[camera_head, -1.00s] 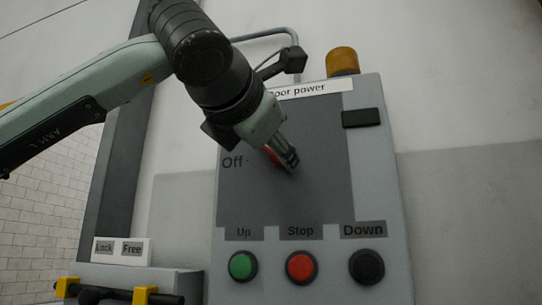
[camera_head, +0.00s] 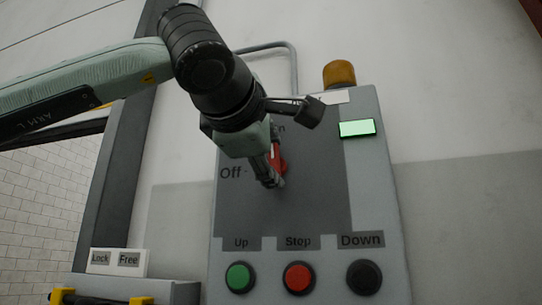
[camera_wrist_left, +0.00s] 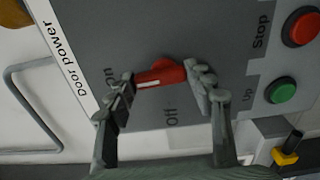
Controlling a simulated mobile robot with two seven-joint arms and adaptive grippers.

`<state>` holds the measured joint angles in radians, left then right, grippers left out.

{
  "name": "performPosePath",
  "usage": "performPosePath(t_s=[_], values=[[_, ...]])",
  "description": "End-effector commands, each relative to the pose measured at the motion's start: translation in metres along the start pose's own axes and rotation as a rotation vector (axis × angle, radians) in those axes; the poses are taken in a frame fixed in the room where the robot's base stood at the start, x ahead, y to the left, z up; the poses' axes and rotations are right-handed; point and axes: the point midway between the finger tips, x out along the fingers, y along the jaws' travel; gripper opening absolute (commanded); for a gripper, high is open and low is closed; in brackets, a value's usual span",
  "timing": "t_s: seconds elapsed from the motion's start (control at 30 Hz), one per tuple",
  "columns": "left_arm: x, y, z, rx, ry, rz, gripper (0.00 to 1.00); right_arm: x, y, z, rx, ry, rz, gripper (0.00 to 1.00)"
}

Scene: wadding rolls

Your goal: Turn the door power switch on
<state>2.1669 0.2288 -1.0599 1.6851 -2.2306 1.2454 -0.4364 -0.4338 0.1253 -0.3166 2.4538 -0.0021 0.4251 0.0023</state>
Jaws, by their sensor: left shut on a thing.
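The door power switch has a red handle (camera_head: 283,160) on the dark grey plate of the control box. It also shows in the left wrist view (camera_wrist_left: 160,73), its red end pointing towards the "On" label (camera_wrist_left: 109,76). The "Off" label (camera_head: 232,173) is at the left of the plate. My left gripper (camera_head: 273,172) is at the switch, partly hiding it. In the left wrist view its fingers (camera_wrist_left: 163,80) are shut on the red handle, one at each end. My right gripper is not in view.
A green lamp (camera_head: 357,128) on the box is lit. Below the plate are a green Up button (camera_head: 240,277), a red Stop button (camera_head: 299,278) and a black Down button (camera_head: 364,277). An orange beacon (camera_head: 339,73) tops the box. A Lock/Free panel (camera_head: 118,261) is at lower left.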

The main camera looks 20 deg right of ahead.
Motion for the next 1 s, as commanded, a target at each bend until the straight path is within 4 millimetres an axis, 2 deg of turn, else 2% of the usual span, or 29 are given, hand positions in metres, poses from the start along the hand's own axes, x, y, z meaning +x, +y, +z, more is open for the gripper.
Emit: performPosePath(t_s=[0.23,0.7,0.73,0.9,1.0], values=[[-0.0002,0.0006,0.0,0.063,0.001,0.001,0.24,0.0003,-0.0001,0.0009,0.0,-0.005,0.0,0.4],[0.0,0.0005,0.0,0.077,0.001,0.001,0.24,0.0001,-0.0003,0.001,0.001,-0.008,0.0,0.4],[0.0,0.0005,0.0,0.077,0.001,0.001,0.55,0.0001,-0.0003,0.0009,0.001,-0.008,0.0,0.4],[-0.0001,0.0004,0.0001,0.075,0.001,0.001,0.73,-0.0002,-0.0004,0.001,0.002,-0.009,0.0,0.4],[-0.0001,0.0003,0.0002,0.075,0.001,0.001,0.73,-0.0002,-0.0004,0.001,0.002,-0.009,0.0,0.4]])
